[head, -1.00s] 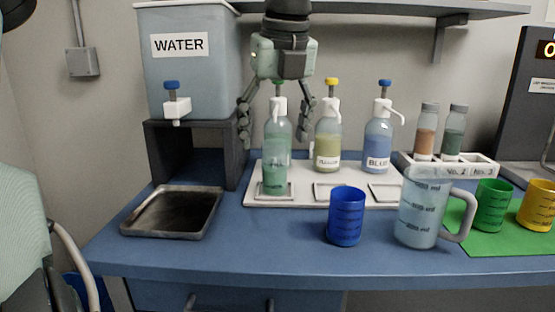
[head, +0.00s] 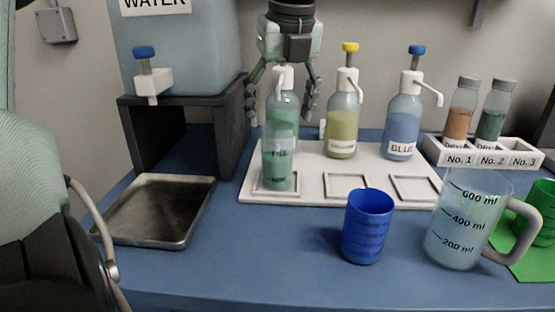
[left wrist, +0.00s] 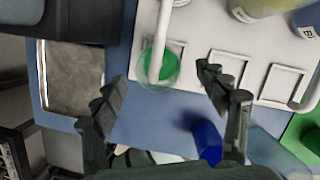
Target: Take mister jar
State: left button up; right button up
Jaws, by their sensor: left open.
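The task's mister jar appears to be the clear cylindrical jar (head: 277,165) with green contents and dark markings. It stands upright on the left square of the white dispenser board (head: 320,198), in front of the green pump bottle (head: 284,105). In the left wrist view the jar (left wrist: 158,68) is seen from above as a round green shape under a white spout. My left gripper (head: 281,108) is open and empty, fingers pointing down, above the jar and around the green bottle's top in the picture. In the left wrist view its fingertips (left wrist: 160,78) lie either side of the jar, apart from it. My right gripper is not in view.
Yellow (head: 342,135) and blue (head: 403,130) pump bottles stand to the right. A blue cup (head: 367,225) and a measuring jug (head: 465,225) stand in front. A metal tray (head: 150,210) and the water tank's dark stand (head: 225,140) are at left.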

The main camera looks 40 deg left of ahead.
aim_at(277, 128)
pick_arm(q)
jog(key=shift+x, duration=2)
jog(key=shift+a+r, duration=0.1)
grip_shut()
